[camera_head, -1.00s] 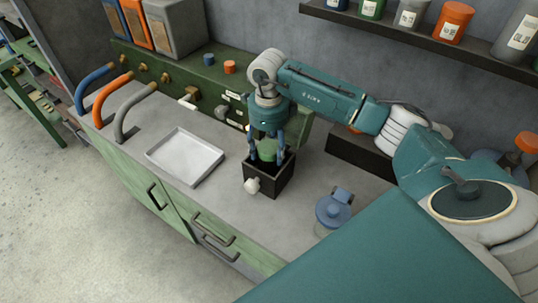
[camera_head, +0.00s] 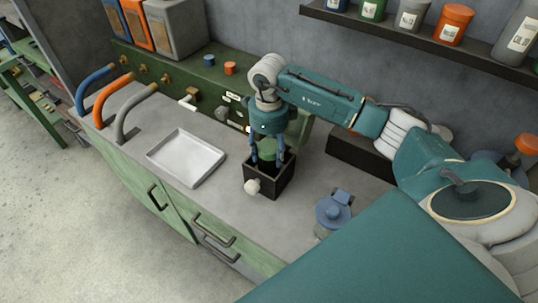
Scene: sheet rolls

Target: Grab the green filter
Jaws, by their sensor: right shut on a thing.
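The green filter (camera_head: 267,150) is a green cylinder between the fingers of my right gripper (camera_head: 267,160). The gripper points straight down and is shut on it. The filter is over the opening of a small black box (camera_head: 279,182) on the counter, with its lower end hidden behind the box's rim. I cannot tell whether it touches the box. My left gripper is not in view.
A white tray (camera_head: 186,158) lies on the counter left of the box. A blue-lidded jar (camera_head: 333,211) stands to the right. Blue, orange and grey curved pipes (camera_head: 103,98) rise at the left. A green panel (camera_head: 180,78) with knobs stands behind. A shelf (camera_head: 420,40) holds several containers.

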